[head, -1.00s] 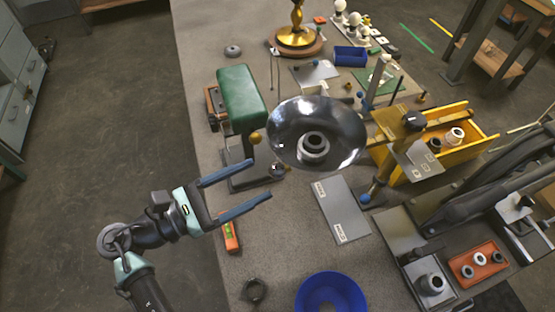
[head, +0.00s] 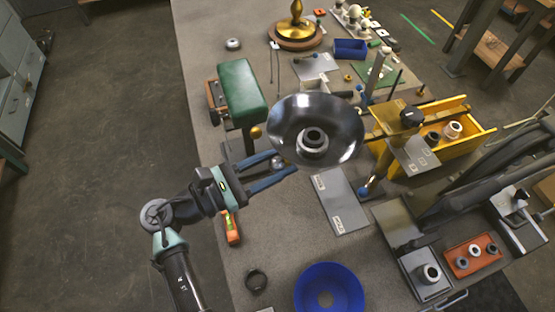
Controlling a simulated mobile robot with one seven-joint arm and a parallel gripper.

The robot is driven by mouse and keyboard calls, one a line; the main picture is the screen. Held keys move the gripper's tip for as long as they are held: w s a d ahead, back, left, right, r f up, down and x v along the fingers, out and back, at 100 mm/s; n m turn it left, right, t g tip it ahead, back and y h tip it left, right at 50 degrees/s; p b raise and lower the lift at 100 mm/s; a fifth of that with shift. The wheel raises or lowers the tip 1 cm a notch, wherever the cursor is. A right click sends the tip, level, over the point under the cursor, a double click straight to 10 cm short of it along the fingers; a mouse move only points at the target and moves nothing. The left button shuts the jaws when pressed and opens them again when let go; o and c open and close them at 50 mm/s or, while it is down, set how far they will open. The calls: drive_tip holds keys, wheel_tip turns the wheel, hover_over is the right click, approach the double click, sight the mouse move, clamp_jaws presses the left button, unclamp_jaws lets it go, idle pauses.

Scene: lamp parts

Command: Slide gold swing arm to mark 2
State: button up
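A small grey ball (head: 277,163) appears between the fingers; contact cannot be told.
A green padded block (head: 242,95) and a gold ball (head: 255,132) are above my gripper. A blue bowl (head: 340,297) stands at the front. A yellow bin (head: 460,142) and an orange tray (head: 473,254) are on the right. An orange tool (head: 230,228) lies below my gripper.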

clamp_jaws()
drive_tip(key=shift+d, duration=0.1)
idle(0.9)
